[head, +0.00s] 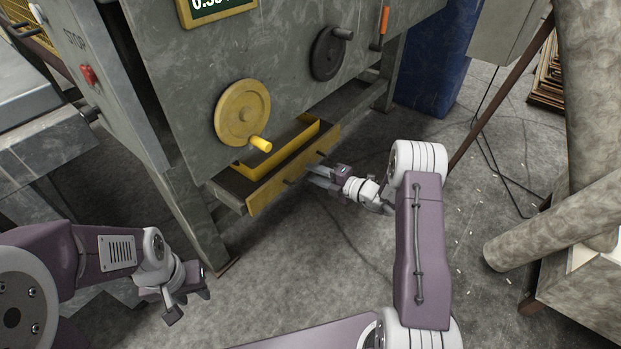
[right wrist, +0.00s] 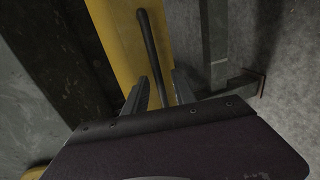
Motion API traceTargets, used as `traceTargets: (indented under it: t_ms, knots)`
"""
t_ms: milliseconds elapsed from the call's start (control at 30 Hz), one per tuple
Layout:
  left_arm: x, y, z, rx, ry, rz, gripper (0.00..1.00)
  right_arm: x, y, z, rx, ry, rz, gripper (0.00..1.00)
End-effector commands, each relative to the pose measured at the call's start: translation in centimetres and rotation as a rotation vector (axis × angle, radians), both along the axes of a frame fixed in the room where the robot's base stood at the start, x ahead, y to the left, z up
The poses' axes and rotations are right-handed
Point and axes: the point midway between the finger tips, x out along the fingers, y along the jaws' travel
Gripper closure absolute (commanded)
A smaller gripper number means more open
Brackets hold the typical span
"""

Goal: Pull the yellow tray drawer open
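The yellow tray drawer (head: 268,192) sits low under the grey machine, its inner yellow wall showing above and behind the front panel. A dark bar handle (right wrist: 147,45) stands out from the yellow front in the right wrist view. My right gripper (head: 312,174) is at the drawer front, by the handle. In the right wrist view its two fingers (right wrist: 160,88) are apart, one on each side of the handle bar, with gaps visible. My left gripper (head: 190,304) is open and empty, low over the floor at the lower left, away from the drawer.
Above the drawer are a yellow handwheel (head: 240,110) and a black handwheel (head: 327,55) on the machine panel. Grey machine legs flank the drawer. A blue cabinet (head: 437,60) stands behind. The floor (head: 290,270) before the drawer is clear.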

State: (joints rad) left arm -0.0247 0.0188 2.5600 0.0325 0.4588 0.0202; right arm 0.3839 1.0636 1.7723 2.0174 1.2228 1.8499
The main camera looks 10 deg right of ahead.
Motion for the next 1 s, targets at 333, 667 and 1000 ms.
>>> traceTargets:
  t_ms: [333,667,1000]
  knots:
    - [0.00,0.00,-0.96,0.000,0.000,0.000,0.64,1.50,1.09,-0.28,0.000,0.000,-0.001,0.68]
    - [0.00,0.00,-0.95,0.000,0.000,0.000,0.64,1.45,1.07,-0.30,0.000,0.000,-0.001,1.00]
    - [0.00,0.00,-0.96,0.000,0.000,0.000,0.64,1.43,1.08,-0.32,0.000,0.000,0.000,1.00]
